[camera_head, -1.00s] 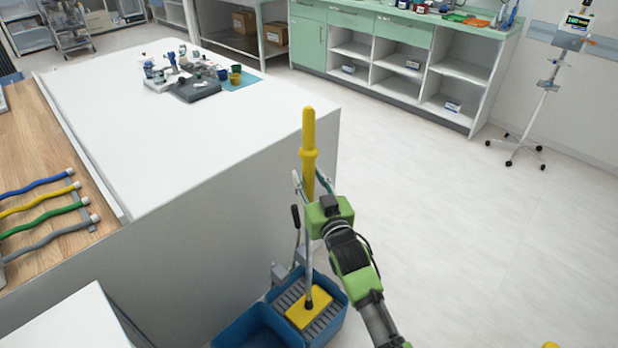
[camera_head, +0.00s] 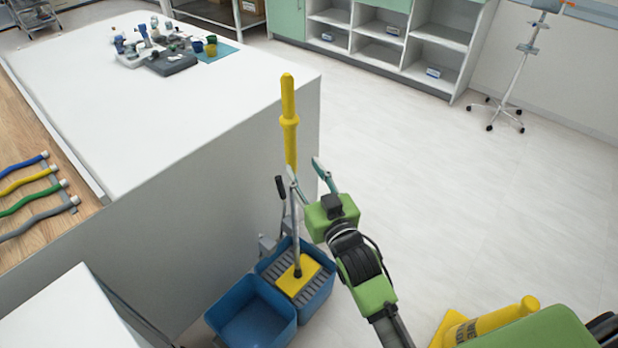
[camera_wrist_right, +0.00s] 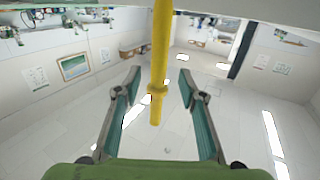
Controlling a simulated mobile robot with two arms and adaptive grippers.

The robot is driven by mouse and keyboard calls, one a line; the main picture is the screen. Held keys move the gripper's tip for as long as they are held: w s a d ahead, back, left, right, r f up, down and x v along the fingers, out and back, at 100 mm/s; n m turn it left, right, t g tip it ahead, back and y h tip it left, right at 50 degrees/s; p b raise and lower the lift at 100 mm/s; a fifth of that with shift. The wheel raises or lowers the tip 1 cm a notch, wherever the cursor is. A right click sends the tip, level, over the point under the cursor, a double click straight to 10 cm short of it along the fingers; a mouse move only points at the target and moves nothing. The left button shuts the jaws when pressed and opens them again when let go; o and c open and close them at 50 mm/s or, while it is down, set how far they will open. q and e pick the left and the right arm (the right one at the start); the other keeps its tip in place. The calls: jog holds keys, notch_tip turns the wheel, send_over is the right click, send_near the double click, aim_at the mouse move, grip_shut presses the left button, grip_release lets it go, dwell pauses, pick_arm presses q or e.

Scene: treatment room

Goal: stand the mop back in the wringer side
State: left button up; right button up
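The mop has a yellow upper handle (camera_head: 289,120), a grey lower shaft and a yellow head (camera_head: 298,276). It stands nearly upright, its head resting on the grey slatted wringer (camera_head: 316,292) of the blue bucket (camera_head: 250,306). The other, open basin of the bucket is empty of the mop. My right gripper (camera_head: 307,172) is open beside the handle, its fingers spread apart. In the right wrist view the handle (camera_wrist_right: 161,50) shows between and beyond the open fingers (camera_wrist_right: 160,82), with no finger closed on it. My left gripper is not in view.
A white-topped counter (camera_head: 190,110) stands close behind and left of the bucket. A black-gripped lever (camera_head: 281,188) rises beside the wringer. A yellow object with dark lettering (camera_head: 490,322) is at the lower right. The floor (camera_head: 450,190) to the right is clear.

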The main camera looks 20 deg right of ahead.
jog(key=shift+s+d, duration=0.15)
jog(key=shift+s, duration=0.95)
jog(key=s+f+g, duration=0.2)
jog(key=f, duration=0.9)
jog(key=s+f+g, duration=0.2)
jog(key=f+g, duration=0.1)
jog(key=f, duration=0.8)
jog(key=s+f+g, duration=0.2)
jog(key=s+f, duration=0.3)
jog(key=f, duration=0.4)
jog(key=s+f+g, duration=0.2)
jog(key=s+f, duration=0.3)
jog(key=f, duration=0.4)
jog(key=s+d+f+g, duration=0.2)
jog(key=s+f, duration=0.4)
jog(key=s, duration=0.5)
jog(key=s+d+f+g+h, duration=0.1)
jog(key=s+d+f+g, duration=0.2)
jog(key=s+f, duration=0.4)
jog(key=s+d+f+n+g, duration=0.1)
jog(key=s+d+f+g, duration=0.2)
jog(key=s, duration=1.3)
notch_tip(320, 180, down, 3)
jog(key=shift+s+f+h, duration=0.15)
jog(key=shift+s+h, duration=0.25)
